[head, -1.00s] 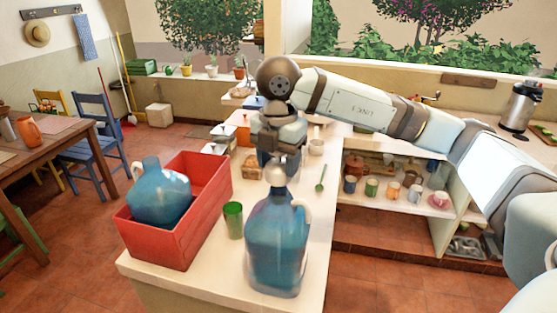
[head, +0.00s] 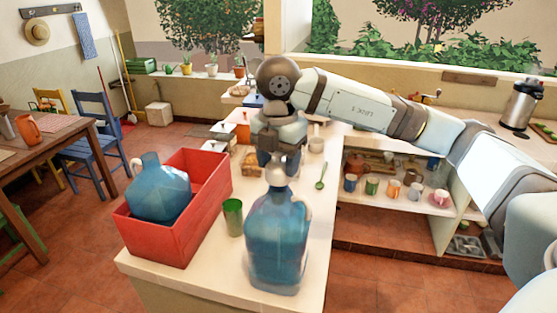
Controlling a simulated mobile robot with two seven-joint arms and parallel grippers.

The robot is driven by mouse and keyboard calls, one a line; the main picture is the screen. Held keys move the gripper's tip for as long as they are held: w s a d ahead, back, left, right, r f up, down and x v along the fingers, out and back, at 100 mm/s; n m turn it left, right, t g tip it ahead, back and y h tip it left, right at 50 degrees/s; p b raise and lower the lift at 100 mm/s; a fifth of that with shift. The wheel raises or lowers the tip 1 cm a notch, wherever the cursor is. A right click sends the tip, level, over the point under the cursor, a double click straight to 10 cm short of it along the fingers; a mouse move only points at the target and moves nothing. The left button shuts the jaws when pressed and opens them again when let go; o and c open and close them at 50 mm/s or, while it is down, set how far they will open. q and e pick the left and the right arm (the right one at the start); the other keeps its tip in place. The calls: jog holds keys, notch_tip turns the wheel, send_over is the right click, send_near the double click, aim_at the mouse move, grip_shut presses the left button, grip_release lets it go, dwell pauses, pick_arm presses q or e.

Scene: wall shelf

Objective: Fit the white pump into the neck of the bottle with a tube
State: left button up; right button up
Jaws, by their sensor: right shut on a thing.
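A large clear blue bottle (head: 277,245) with a pale handle stands upright on the counter, right of the red crate. A small white pump (head: 275,174) is at the top of its neck. My right gripper (head: 277,158) is above the bottle, pointing down, shut on the pump. The pump lines up with the neck, but I cannot tell how deep it sits. No tube shows clearly. A second blue bottle (head: 158,190) leans in the red crate. My left gripper is not in view.
The red crate (head: 205,215) stands on the left of the white counter (head: 318,225). A green cup (head: 233,217) is between crate and bottle. A green spoon (head: 321,177) lies behind, to the right. Pots and boxes fill the counter's far end.

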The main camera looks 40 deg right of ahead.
jog(key=shift+f+b, duration=0.9)
jog(key=shift+f, duration=0.15)
dwell(0.8)
jog(key=o, duration=1)
jog(key=shift+r, duration=0.1)
jog(key=shift+o, duration=0.2)
notch_tip(320, 180, up, 14)
jog(key=shift+f+p, duration=0.1)
jog(key=shift+p, duration=0.25)
